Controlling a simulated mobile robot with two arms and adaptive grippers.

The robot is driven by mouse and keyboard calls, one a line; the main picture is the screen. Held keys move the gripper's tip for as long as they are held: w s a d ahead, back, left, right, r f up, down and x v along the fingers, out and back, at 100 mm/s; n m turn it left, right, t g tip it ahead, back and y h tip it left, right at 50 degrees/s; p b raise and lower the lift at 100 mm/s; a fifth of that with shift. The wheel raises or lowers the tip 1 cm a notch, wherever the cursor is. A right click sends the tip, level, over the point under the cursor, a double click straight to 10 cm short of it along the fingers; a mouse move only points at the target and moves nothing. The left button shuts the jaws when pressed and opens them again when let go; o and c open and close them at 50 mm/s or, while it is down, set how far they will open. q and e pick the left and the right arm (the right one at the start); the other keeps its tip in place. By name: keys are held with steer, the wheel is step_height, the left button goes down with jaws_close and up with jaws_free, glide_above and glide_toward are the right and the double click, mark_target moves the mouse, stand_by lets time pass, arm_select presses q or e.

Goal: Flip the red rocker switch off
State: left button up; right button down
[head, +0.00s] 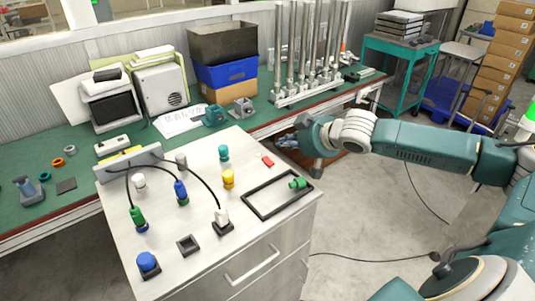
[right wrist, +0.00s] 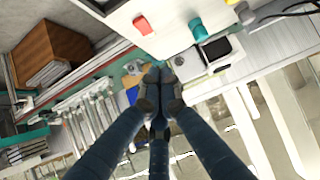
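The red rocker switch (head: 267,161) is a small red block on the light top of the cabinet, near its back right edge. In the right wrist view the red switch (right wrist: 143,25) shows at the top, above the gripper. My right gripper (head: 288,142) is beyond the cabinet's right edge, to the right of the switch and apart from it. In the right wrist view my right gripper's fingertips (right wrist: 158,76) are together with nothing seen between them. Which way the rocker is tipped is too small to tell. My left gripper is out of view.
The cabinet top also holds a black frame (head: 249,205) with a green piece, a yellow knob (head: 228,179), a teal knob (head: 223,153), a blue button (head: 147,262) and cabled plugs. A green workbench (head: 75,163) with a rack of metal rods (head: 303,95) stands behind.

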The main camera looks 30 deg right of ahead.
mark_target(266, 161)
steer(key=p+x, duration=0.2)
steer(key=x, duration=0.6)
steer(key=shift+w+a+f, duration=0.1)
steer(key=shift+w, duration=0.3)
step_height(266, 161, down, 3)
steer(key=shift+w+r+p, duration=0.15)
steer(key=shift+p, duration=0.35)
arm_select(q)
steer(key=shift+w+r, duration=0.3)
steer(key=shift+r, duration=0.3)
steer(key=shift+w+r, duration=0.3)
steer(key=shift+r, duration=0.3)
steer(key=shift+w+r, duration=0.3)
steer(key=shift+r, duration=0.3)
arm_select(e)
steer(key=shift+f, duration=0.75)
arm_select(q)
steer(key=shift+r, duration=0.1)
arm_select(e)
steer(key=shift+w, duration=0.15)
steer(key=shift+w+f+p, duration=0.15)
steer(key=shift+p, duration=0.3)
steer(key=shift+w+f, duration=0.1)
steer(key=shift+f, duration=0.05)
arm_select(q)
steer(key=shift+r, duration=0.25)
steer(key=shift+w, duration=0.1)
arm_select(e)
steer(key=shift+w, duration=0.2)
